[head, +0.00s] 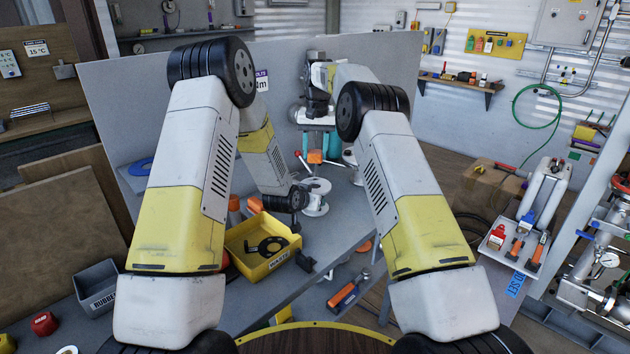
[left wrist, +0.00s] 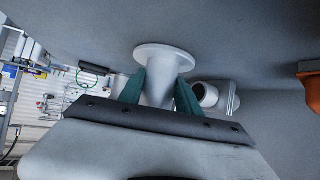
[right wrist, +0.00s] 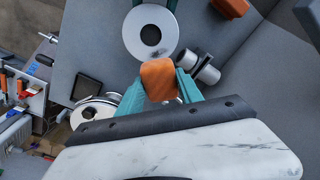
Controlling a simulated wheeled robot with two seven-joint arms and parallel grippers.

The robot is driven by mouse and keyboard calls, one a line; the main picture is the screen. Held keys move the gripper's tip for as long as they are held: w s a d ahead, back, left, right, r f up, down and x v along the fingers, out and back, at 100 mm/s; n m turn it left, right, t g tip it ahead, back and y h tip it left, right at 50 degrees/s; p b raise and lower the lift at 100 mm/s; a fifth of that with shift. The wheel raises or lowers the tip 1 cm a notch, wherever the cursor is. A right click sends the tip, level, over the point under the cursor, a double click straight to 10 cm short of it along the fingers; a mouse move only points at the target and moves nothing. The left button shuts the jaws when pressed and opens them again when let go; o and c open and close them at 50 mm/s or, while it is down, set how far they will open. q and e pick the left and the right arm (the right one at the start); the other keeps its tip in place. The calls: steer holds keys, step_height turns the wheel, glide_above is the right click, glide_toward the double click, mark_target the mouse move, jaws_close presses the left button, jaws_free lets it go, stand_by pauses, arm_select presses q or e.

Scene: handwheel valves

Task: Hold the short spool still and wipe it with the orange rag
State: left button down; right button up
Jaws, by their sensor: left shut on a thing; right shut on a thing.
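The short spool (head: 316,190) is pale grey-white with round flanges and stands out over the bench. My left gripper is shut on its narrow neck; the left wrist view shows the teal fingers on either side below the flange (left wrist: 165,54). In the head view the left fingertips are hidden. My right gripper (head: 316,142) points down and is shut on the orange rag (head: 315,157), a small bunched piece above and behind the spool. In the right wrist view the rag (right wrist: 158,78) is close beside the spool's flange (right wrist: 150,32); I cannot tell whether they touch.
A yellow waste bin (head: 262,262) holding a black ring stands in front of the spool. A grey bin (head: 100,290) is at the left. A white cylindrical fitting (right wrist: 200,66) lies near the rag. A grey panel (head: 130,95) closes the back. Bare bench shows right of the spool.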

mark_target(315, 163)
steer(key=shift+f, duration=2.1)
steer(key=shift+t, duration=0.5)
steer(key=shift+f, duration=0.1)
steer(key=shift+s+f, duration=0.1)
steer(key=shift+s, duration=0.05)
steer(key=shift+f, duration=0.6)
